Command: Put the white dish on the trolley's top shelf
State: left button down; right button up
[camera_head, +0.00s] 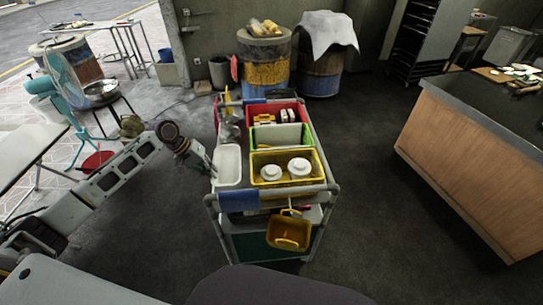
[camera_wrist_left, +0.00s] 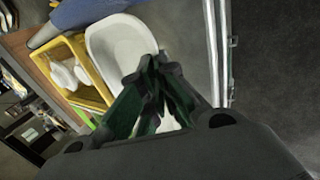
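The white dish (camera_head: 228,165) is a shallow rounded tray at the left side of the trolley's (camera_head: 330,187) top, beside the yellow bin. It looks about level; I cannot tell whether it rests on the shelf. It also shows in the left wrist view (camera_wrist_left: 118,42). My left gripper (camera_head: 211,170) reaches in from the left to the dish's near-left edge. In the left wrist view its fingertips (camera_wrist_left: 152,66) come together at the dish's rim and look shut on it, hiding that part. My right gripper is in neither view.
A yellow bin (camera_head: 262,183) with two white lidded pots (camera_head: 299,168), a green bin (camera_head: 309,140) and a red bin (camera_head: 299,107) fill the rest of the trolley's top. A small yellow basket (camera_head: 288,235) hangs at its front. A wooden counter (camera_head: 470,165) stands right.

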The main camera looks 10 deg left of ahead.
pick_arm(q)
jog(key=shift+f, duration=0.1)
dwell(0.5)
send_over(222, 192)
jog(key=a, duration=0.2)
jog(key=shift+s+d+f, duration=0.1)
jog(key=shift+s+f, duration=0.05)
jog(key=shift+f, duration=1.4)
jog(key=shift+s+d+f, duration=0.1)
jog(key=shift+f, duration=1.4)
jog(key=shift+f, duration=0.1)
jog(key=shift+f, duration=1.75)
jog(key=shift+f, duration=0.1)
jog(key=c, duration=1.9)
grip_release()
jog(key=shift+v, duration=6.1)
